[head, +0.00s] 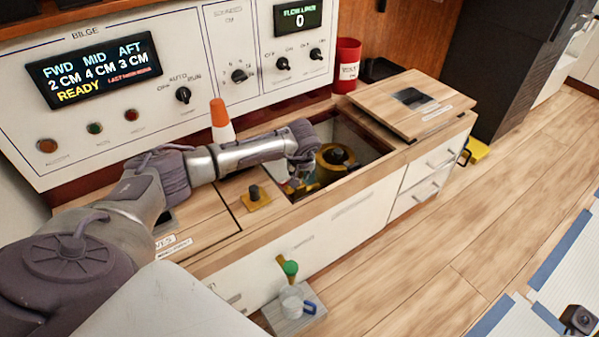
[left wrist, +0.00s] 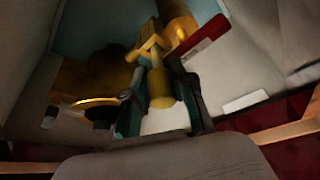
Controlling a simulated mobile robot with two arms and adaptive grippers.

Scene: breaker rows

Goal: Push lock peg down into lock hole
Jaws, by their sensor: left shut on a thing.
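My left arm reaches over the counter, and its gripper (left wrist: 160,105) is down in the open compartment (head: 375,143). In the left wrist view the gripper is shut on a brass cylindrical piece (left wrist: 160,85), which looks like the lock peg. Above it in that picture is a brass fitting (left wrist: 150,48), close to the held piece; I cannot tell if they are joined. In the head view my wrist hides the fingers and the held piece. The lock hole cannot be made out in either view. My right gripper is not in view.
A yellow-and-black fitting (head: 337,157) sits inside the compartment, and a red handle (left wrist: 204,42) is near the fingers.

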